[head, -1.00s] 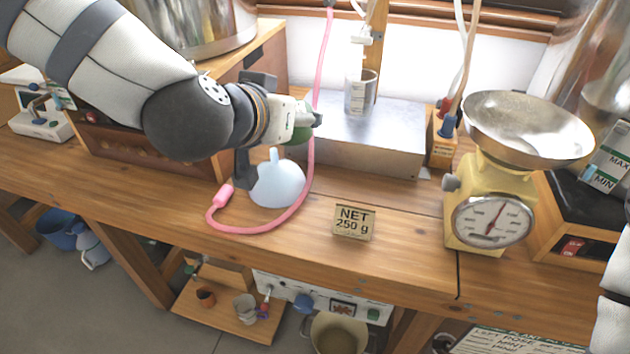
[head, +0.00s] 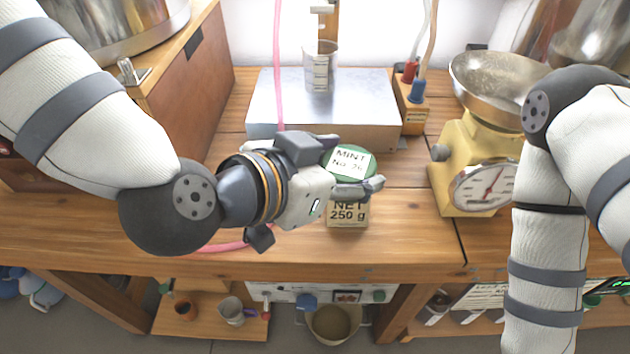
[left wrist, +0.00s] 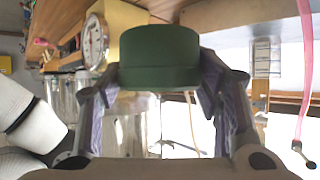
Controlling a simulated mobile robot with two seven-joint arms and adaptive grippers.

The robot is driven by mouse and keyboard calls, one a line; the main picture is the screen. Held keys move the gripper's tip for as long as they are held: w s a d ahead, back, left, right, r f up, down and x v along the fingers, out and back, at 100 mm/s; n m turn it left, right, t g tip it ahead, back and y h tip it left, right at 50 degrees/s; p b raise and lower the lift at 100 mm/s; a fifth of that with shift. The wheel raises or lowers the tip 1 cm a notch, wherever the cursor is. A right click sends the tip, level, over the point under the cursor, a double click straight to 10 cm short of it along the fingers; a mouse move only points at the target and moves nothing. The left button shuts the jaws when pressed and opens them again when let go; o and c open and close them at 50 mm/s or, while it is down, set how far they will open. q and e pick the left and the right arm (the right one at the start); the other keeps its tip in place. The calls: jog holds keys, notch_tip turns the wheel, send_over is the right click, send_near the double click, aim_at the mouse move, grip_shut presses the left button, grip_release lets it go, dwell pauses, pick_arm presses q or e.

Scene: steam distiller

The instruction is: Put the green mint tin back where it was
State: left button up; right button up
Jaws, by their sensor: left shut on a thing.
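The green mint tin (head: 350,161) has a white label reading "MINT No. 26". My left gripper (head: 357,171) is shut on it and holds it above the workbench, behind the "NET 250 g" card (head: 347,213). In the left wrist view the tin (left wrist: 160,58) sits between the two fingers of the gripper (left wrist: 160,85). My right arm shows at the right of the head view, but its gripper is out of view.
A metal box (head: 325,112) with a beaker (head: 320,68) on it stands behind the tin. A yellow scale (head: 470,165) with a metal pan is to the right. A pink hose (head: 278,60) runs behind my left gripper. Bare bench lies between card and scale.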

aim_at(331, 160)
pick_arm(q)
jog(key=shift+s+d+f+m+g+h, duration=0.3)
jog(key=shift+d+f, duration=0.2)
jog(key=shift+d, duration=0.2)
jog(key=w+a+f+b, duration=0.1)
jog(key=w+f, duration=0.2)
jog(key=w+a+f+b, duration=0.1)
jog(key=w+a+f, duration=0.1)
jog(key=w, duration=0.2)
jog(key=w+a+f+b, duration=0.1)
jog(key=w+f, duration=0.2)
jog(key=w, duration=0.1)
jog(key=shift+w+a+f, duration=0.25)
jog(key=shift+f, duration=0.1)
jog(key=shift+w+a+f+b, duration=0.1)
jog(key=shift+f+b, duration=0.1)
jog(key=shift+f, duration=0.4)
jog(key=shift+w+f+b, duration=0.15)
jog(key=shift+f+b, duration=0.1)
jog(key=shift+f, duration=0.35)
jog(key=shift+w+a+f+b, duration=0.1)
jog(key=shift+f+b, duration=0.1)
jog(key=shift+f, duration=0.4)
pick_arm(e)
jog(key=s+f+g, duration=0.2)
jog(key=s+f, duration=0.3)
jog(key=shift+s+f, duration=0.2)
jog(key=shift+s, duration=0.05)
